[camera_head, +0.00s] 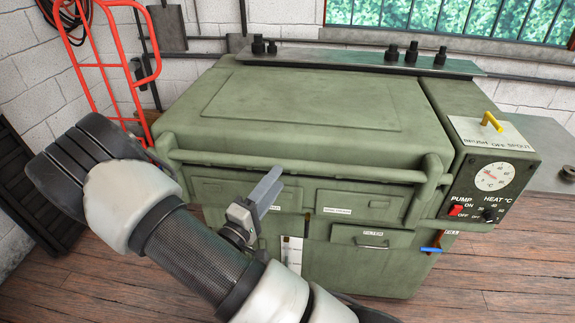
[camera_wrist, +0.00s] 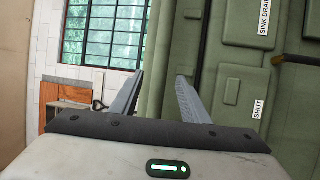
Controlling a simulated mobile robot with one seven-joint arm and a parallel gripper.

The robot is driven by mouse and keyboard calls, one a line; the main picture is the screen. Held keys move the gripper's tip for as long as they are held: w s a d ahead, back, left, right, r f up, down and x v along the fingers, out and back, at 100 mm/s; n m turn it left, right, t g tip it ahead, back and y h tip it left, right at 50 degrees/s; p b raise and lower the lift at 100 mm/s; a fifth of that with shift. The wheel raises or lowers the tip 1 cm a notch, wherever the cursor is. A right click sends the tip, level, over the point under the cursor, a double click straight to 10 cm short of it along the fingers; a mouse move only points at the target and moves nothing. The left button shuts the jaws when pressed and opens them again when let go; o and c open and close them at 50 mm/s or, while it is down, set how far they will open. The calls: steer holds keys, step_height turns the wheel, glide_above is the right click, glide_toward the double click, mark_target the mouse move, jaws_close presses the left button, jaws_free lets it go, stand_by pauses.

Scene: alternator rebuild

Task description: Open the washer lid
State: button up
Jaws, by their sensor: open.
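The green parts washer fills the middle of the head view. Its lid (camera_head: 300,95) is down, lying flat on top. A green bar handle (camera_head: 300,167) runs across the lid's front edge between two end brackets. My gripper (camera_head: 268,187) is open and empty in front of the washer, just below the bar's left half in the picture. In the wrist view my gripper (camera_wrist: 160,76) shows both fingers apart, with green washer surface (camera_wrist: 207,60) beyond and beside the right finger. I cannot tell whether a finger touches the bar.
A control panel (camera_head: 490,178) with dial and red switch is at the washer's right. A shelf strip (camera_head: 350,62) with black fittings runs behind the lid. A red hand truck (camera_head: 82,60) stands at left. Wooden floor (camera_head: 490,275) is clear at front right.

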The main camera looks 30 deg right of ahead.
mark_target(285, 169)
steer(key=x, duration=0.7)
jaws_close()
